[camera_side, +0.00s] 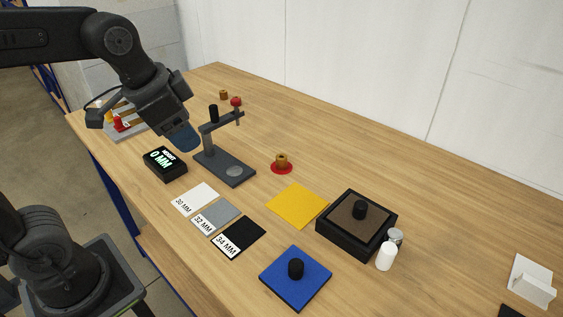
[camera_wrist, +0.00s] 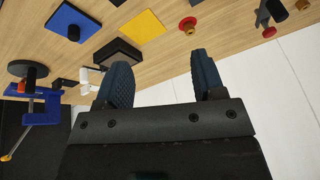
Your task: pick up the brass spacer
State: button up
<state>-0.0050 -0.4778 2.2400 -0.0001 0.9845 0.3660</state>
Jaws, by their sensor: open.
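A brass spacer (camera_side: 282,160) stands on a small red disc (camera_side: 281,169) in the middle of the table, right of the dark gauge stand. It also shows at the top of the wrist view (camera_wrist: 188,24). A second small brass-brown piece (camera_side: 223,95) stands at the back of the table. My gripper (camera_side: 183,138) is raised above the table, left of the gauge stand and well apart from the spacer. Its two blue fingers are spread in the wrist view (camera_wrist: 161,80), with nothing between them.
The gauge stand (camera_side: 228,167) rises between my gripper and the spacer. The 0 MM display box (camera_side: 165,163) stands beside it. In front lie labelled cards (camera_side: 216,216), a yellow mat (camera_side: 297,205), a black box (camera_side: 342,245) and a blue mat (camera_side: 284,290). The right back is clear.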

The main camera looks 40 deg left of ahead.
jog(key=w+m+g, duration=0.2)
jog(key=w+m, duration=0.6)
jog(key=w, duration=0.5)
jog(key=m+g, duration=0.3)
jog(key=m, duration=0.6)
send_over(282, 157)
notch_tip(282, 157, down, 17)
jog(key=shift+w+d+r, duration=0.1)
jog(key=shift+d, duration=0.05)
jog(key=shift+a+f, duration=0.15)
jog(key=shift+f, duration=1.2)
jog(key=shift+a+f, duration=0.1)
jog(key=shift+f, duration=1.2)
jog(key=shift+c, duration=0.2)
jog(key=c, duration=1)
jog(key=shift+r, duration=0.1)
